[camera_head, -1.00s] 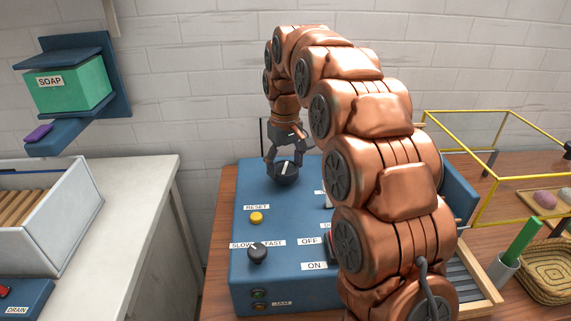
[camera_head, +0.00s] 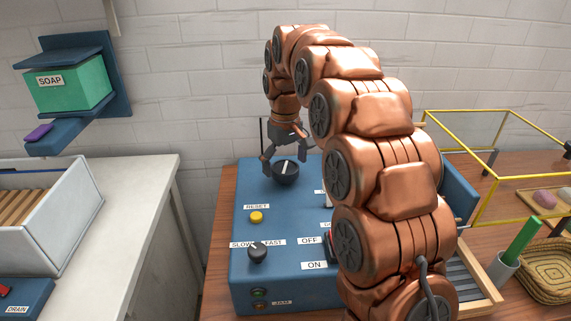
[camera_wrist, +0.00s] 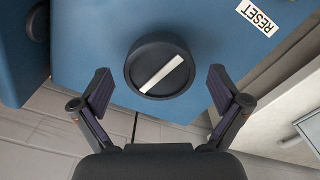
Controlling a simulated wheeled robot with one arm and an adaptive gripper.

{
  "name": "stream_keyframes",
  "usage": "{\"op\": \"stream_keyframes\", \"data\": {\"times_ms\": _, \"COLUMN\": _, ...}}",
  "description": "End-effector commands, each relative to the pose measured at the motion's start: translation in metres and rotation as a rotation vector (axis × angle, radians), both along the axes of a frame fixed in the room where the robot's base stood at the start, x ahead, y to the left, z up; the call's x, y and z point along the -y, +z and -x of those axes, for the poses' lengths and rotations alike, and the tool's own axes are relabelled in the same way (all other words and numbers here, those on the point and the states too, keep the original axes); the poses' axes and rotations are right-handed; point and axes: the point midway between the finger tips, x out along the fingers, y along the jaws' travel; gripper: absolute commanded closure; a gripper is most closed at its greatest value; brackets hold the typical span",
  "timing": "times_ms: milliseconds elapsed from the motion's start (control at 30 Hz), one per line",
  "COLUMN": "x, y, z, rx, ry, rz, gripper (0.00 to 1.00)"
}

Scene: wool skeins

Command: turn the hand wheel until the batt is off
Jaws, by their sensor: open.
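The hand wheel looks to be the round black knob (camera_head: 278,178) with a white line on its face, at the back of the blue machine top (camera_head: 285,215). My gripper (camera_head: 285,157) hangs over it with its fingers spread open. In the wrist view the knob (camera_wrist: 139,75) lies just beyond and between the open fingertips (camera_wrist: 160,82), with a clear gap on both sides. Its white line runs diagonally there. I cannot make out the batt; my arm hides much of the machine's right side.
A yellow RESET button (camera_head: 257,217), a smaller SLOW/FAST knob (camera_head: 257,254) and OFF/ON labels sit on the machine top. A yellow-edged guard frame (camera_head: 480,113), a woven basket (camera_head: 548,272) and a green stick (camera_head: 521,243) in a cup stand at right. A SOAP box (camera_head: 75,92) hangs at left.

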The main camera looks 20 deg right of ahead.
Motion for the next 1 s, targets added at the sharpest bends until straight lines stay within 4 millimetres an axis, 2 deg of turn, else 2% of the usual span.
{"op": "stream_keyframes", "data": {"times_ms": 267, "x": 0.0, "y": 0.009, "z": -0.001, "rx": 0.003, "ry": 0.0, "rz": 0.0, "gripper": 0.02}}
{"op": "stream_keyframes", "data": {"times_ms": 633, "x": 0.0, "y": 0.054, "z": -0.001, "rx": 0.004, "ry": 0.0, "rz": 0.0, "gripper": 0.02}}
{"op": "stream_keyframes", "data": {"times_ms": 1000, "x": 0.0, "y": 0.074, "z": -0.001, "rx": 0.001, "ry": 0.0, "rz": 0.0, "gripper": 0.02}}
